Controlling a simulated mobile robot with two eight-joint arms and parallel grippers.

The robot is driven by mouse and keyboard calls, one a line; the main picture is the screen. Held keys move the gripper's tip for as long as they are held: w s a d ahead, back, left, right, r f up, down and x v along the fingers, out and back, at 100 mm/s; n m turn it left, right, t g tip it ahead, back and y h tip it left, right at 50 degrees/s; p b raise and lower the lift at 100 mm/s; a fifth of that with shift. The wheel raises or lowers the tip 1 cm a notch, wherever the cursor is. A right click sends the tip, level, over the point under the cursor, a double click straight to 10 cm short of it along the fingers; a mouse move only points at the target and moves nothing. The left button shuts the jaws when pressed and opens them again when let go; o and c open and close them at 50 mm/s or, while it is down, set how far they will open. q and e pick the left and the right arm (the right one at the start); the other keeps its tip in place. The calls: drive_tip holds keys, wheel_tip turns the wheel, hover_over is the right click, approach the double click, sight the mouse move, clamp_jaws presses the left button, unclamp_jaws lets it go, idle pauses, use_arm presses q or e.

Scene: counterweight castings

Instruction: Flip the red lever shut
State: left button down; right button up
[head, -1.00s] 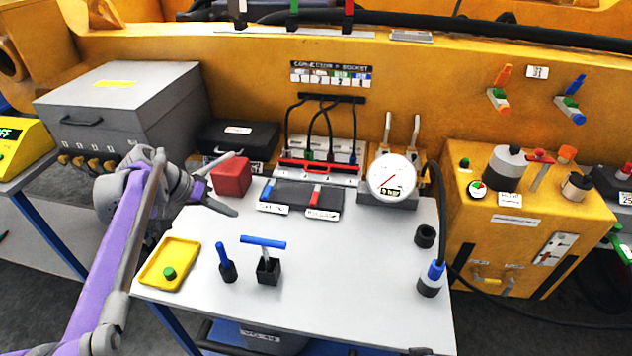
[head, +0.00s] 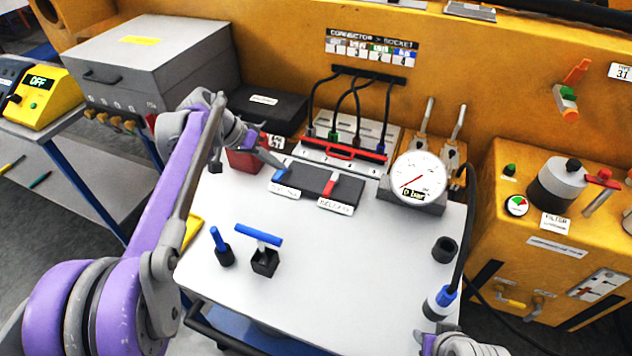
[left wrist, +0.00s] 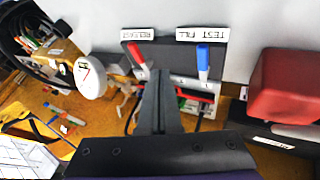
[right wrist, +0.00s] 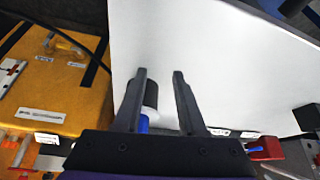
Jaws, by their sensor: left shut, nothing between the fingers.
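The red lever (head: 330,185) is on a dark block (head: 306,180), above a label that reads RELEASE in the left wrist view. A blue lever (head: 281,174) on the same block is at the TEST FILL label. Both levers show in the left wrist view, the red one (left wrist: 138,54) and the blue one (left wrist: 203,60). My left gripper (head: 284,168) is shut and empty. Its fingertips (left wrist: 160,74) appear between the levers, closer to the red one; I cannot tell if they touch anything. My right gripper (right wrist: 161,72) is open above the table's edge.
A pressure gauge (head: 418,178) stands right of the block, and a connector panel with a red bar (head: 342,148) lies behind. A blue T-handle (head: 258,236) stands in front. The table's middle (head: 350,260) is clear.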

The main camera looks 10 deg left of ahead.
sight(331, 183)
use_arm(q)
drive_tip(key=x, duration=1)
drive_tip(key=d, duration=0.2)
drive_tip(key=shift+s+d, duration=0.2)
drive_tip(key=shift+d, duration=0.1)
drive_tip(key=shift+s+d, duration=0.15)
drive_tip(key=shift+d, duration=0.55)
drive_tip(key=shift+d, duration=0.15)
